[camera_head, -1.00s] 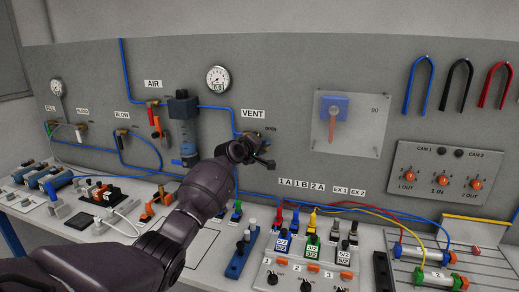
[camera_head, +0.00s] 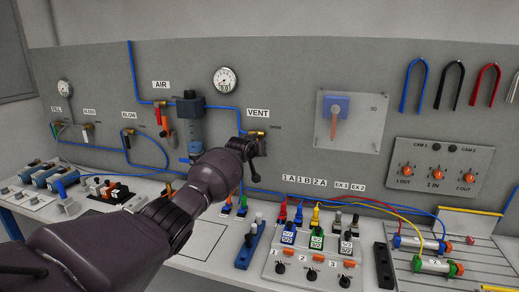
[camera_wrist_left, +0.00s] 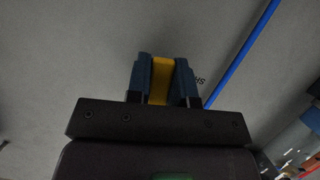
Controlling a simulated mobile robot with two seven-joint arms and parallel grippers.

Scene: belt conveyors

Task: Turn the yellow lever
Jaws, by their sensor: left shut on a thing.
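My left gripper (camera_head: 259,146) is at the grey panel, just under the VENT label and its brass valve (camera_head: 255,133). In the left wrist view, its two blue-grey fingers (camera_wrist_left: 162,82) are closed on the yellow lever (camera_wrist_left: 160,85), which shows as a short yellow strip between them. In the head view the lever is hidden by the gripper, so its angle cannot be told. My right gripper is in neither view.
Blue tubing (camera_head: 236,107) runs along the panel to the VENT valve. Below, the bench holds colored valve blocks (camera_head: 316,238).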

